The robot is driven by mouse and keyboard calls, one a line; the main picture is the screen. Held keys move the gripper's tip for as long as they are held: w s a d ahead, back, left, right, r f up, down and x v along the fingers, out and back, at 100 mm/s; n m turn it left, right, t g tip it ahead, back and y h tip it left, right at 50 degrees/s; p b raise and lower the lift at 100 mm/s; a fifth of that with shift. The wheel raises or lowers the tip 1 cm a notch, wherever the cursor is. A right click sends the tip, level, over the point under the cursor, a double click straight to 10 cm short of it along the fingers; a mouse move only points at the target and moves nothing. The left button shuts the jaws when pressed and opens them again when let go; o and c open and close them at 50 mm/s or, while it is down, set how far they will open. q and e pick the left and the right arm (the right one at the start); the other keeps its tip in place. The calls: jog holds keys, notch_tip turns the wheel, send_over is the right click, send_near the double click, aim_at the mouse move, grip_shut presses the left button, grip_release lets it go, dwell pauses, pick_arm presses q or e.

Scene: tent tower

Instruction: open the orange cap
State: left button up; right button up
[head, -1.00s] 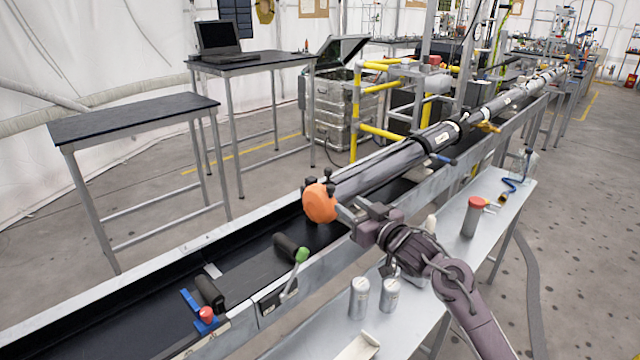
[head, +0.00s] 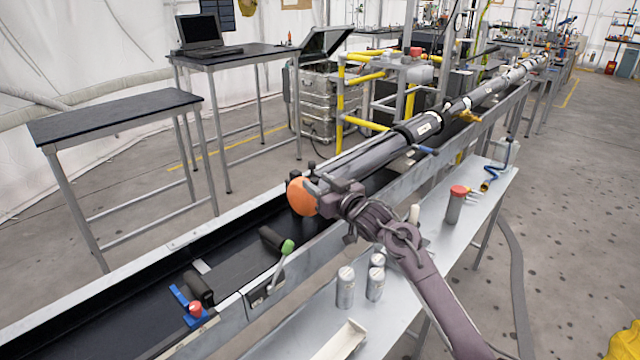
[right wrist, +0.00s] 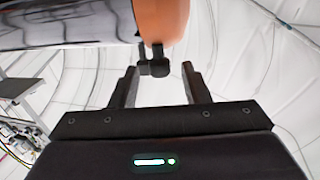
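The orange cap (head: 301,197) closes the near end of a long dark tube (head: 378,152) that lies along a trough. Small black knobs stick out at the cap's rim; one black knob (right wrist: 154,64) shows at the cap's edge in the right wrist view. My right gripper (head: 316,184) is at the cap's right side in the head view and hides part of it. In the right wrist view its two fingers (right wrist: 158,84) are apart, with the knob in line with the gap between them. I cannot tell whether a finger touches it. My left gripper is not in view.
A side table (head: 408,248) along the trough holds metal cans (head: 345,288) and a red-topped canister (head: 456,204). A green-tipped lever (head: 287,247) stands on the trough's near wall. Black-topped tables (head: 115,113) stand at the left, with open floor between.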

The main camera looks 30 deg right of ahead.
aim_at(301, 189)
grip_shut()
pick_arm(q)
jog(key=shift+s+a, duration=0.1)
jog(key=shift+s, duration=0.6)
pick_arm(e)
jog(key=shift+a, duration=0.1)
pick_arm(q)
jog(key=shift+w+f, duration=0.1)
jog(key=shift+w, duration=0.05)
pick_arm(e)
jog(key=shift+a+r+m+h, duration=0.1)
jog(key=shift+a+m+h, duration=1.15)
jog(key=shift+h, duration=0.55)
jog(key=shift+a+r+m+h, duration=0.1)
jog(key=shift+a+m+h, duration=1.1)
jog(key=shift+h, duration=0.6)
jog(key=shift+a, duration=0.1)
grip_release()
jog(key=shift+f+n, duration=0.15)
jog(key=shift+n, duration=0.1)
